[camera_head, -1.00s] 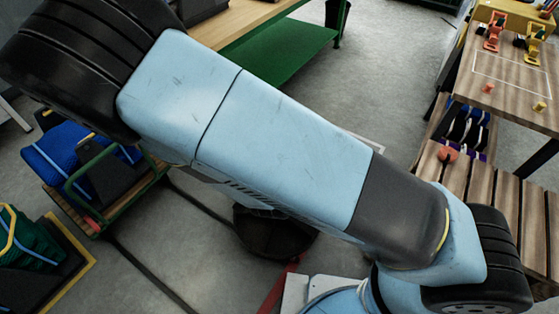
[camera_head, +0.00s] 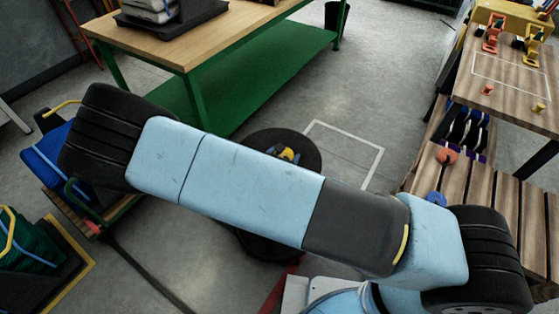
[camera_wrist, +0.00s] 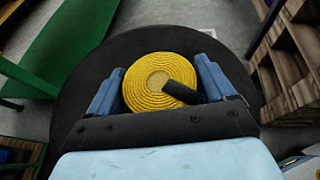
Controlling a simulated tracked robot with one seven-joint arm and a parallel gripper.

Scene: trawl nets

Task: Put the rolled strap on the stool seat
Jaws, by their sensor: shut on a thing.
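The rolled strap (camera_wrist: 150,84) is a yellow coil with a short black piece across its lower right side. It sits between the two blue fingers of my gripper (camera_wrist: 161,76), which is shut on it. The stool seat (camera_wrist: 75,85) is a black disc behind the strap in the wrist view. I cannot tell whether the strap touches the seat. In the head view, part of the stool seat (camera_head: 257,144) shows beyond my arm, with a small patch of yellow and blue over it. My arm hides the rest.
A wood-topped table with a green lower shelf (camera_head: 258,85) stands behind the stool. A slatted wooden bench (camera_head: 480,190) at right bears an orange roll (camera_head: 446,156) and a blue roll (camera_head: 435,198). A white outline (camera_head: 375,160) marks the floor between.

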